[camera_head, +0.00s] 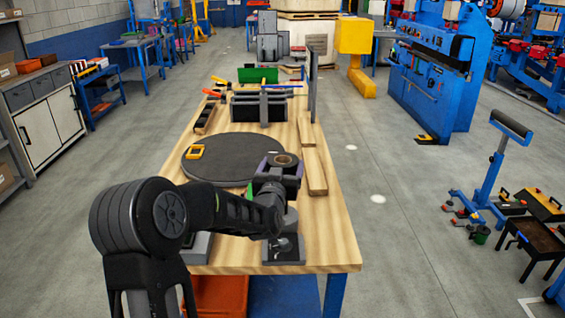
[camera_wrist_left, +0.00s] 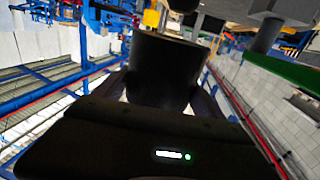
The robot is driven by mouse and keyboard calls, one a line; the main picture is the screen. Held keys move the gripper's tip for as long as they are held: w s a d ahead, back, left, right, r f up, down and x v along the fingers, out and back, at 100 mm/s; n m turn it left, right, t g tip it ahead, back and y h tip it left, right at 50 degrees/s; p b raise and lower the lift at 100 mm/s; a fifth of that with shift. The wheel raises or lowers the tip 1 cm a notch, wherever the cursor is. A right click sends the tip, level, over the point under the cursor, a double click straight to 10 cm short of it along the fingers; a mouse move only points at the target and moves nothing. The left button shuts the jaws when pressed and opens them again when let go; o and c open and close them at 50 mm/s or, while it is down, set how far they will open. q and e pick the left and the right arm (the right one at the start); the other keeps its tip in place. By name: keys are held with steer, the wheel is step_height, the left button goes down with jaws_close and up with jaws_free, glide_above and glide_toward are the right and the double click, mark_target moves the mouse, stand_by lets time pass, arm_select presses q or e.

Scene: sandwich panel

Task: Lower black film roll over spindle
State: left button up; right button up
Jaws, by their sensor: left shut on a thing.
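The black film roll (camera_head: 284,160) shows its tan core from above, near the right side of the wooden table in the head view. My left gripper (camera_head: 277,178) is shut around the roll. In the left wrist view the dark roll (camera_wrist_left: 165,68) stands between the fingers and fills the upper middle. A grey base plate with a metal fitting (camera_head: 284,249) sits at the table's front, just below my left gripper in the picture. I cannot make out a spindle; the gripper and arm hide part of this area. My right gripper is not in view.
A large dark round disc (camera_head: 235,158) with a yellow frame (camera_head: 195,152) on it lies left of the gripper. Wooden strips (camera_head: 314,172) lie along the right edge. A black rack (camera_head: 260,108) and a green bin (camera_head: 258,75) stand farther back.

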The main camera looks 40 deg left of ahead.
arm_select(q)
step_height(320, 180, down, 6)
steer(key=b, duration=0.4)
steer(key=shift+r+b, duration=0.15)
steer(key=shift+b, duration=0.15)
steer(key=shift+f+b, duration=0.8)
steer(key=shift+b, duration=0.05)
steer(key=shift+s+d+b, duration=0.15)
steer(key=shift+s+b, duration=0.05)
steer(key=shift+b, duration=0.2)
steer(key=o, duration=1.6)
steer(key=shift+s+f, duration=0.1)
